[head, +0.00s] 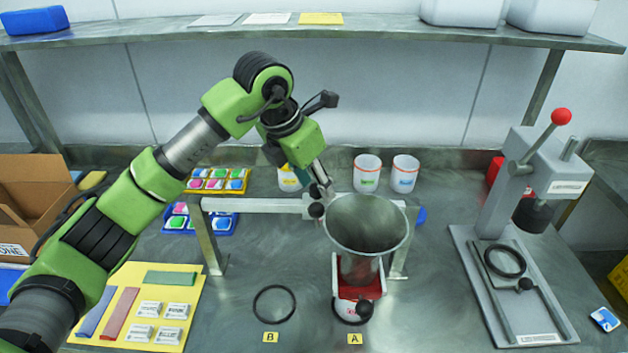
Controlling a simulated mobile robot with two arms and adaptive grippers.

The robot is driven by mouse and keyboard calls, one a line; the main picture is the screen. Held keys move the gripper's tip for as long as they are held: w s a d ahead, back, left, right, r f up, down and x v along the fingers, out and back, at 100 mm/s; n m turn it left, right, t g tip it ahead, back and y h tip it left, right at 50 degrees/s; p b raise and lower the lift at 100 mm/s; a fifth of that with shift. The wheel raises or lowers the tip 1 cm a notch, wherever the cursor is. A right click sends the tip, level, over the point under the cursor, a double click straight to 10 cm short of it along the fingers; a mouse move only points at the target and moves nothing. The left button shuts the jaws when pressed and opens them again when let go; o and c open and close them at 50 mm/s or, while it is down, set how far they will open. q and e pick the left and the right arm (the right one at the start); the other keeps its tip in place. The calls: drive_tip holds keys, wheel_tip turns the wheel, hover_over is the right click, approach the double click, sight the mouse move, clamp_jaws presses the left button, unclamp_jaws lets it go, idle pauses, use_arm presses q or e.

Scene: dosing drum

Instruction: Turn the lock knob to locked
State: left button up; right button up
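A metal funnel (367,222) hangs from a horizontal rail (262,205) above a red-edged slide with a black ball knob (366,310). A small dark knob (316,211) sits on the rail's carriage, just left of the funnel. I cannot tell for sure that it is the lock knob, nor read its setting. My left gripper (321,187) reaches down from above, its fingertips at the carriage right by this knob. Its fingers are small and partly overlapped by the carriage parts, so whether they touch or grip is unclear. My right gripper is out of view.
A lever press (536,180) with a red ball stands at right. White cups (367,173) stand behind the funnel. A black ring (274,303) marked B lies left of the position marked A (355,338). A yellow board (190,283) and a cardboard box (36,200) are at left.

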use_arm(q)
drive_tip(key=shift+c, duration=0.3)
drive_tip(key=c, duration=1)
drive_tip(key=shift+c, duration=0.2)
